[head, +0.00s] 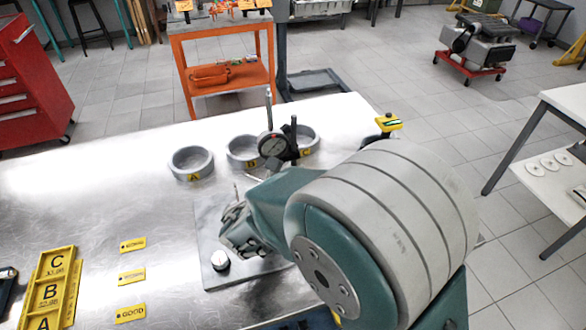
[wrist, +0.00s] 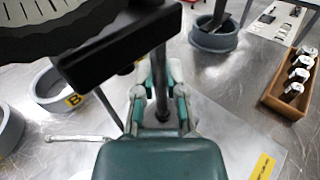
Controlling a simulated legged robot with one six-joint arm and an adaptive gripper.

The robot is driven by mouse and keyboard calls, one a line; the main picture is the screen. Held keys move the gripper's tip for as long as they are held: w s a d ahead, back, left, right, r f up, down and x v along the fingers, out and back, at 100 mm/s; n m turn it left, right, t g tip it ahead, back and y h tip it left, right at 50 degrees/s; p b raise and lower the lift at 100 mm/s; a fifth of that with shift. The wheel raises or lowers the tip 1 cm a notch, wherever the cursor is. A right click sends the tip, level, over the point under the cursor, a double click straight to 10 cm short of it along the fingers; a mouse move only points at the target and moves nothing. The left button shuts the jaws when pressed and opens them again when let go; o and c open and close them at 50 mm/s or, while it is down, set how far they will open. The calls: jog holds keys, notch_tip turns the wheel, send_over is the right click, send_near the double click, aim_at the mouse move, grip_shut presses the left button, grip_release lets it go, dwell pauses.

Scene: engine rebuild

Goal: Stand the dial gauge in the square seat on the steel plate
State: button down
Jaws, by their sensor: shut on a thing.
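The dial gauge (head: 272,147) stands out above my arm in the head view, with its round dark face and thin upright stem. In the wrist view its dial (wrist: 45,22) and black crossbar (wrist: 120,45) are close to the camera. My gripper (wrist: 160,108) is shut on the gauge's post, which runs between the two teal fingers.
Grey rings A (head: 190,163) and B (head: 243,152) and a ring marked C (head: 308,140) stand behind the plate. Yellow tags (head: 132,276) and a yellow lettered tray (head: 50,285) lie left. A wooden box (wrist: 285,98) of several metal parts is at right in the wrist view.

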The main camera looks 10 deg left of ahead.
jog(key=c, duration=0.6)
grip_release()
jog(key=shift+f, duration=0.1)
jog(key=v, duration=1.2)
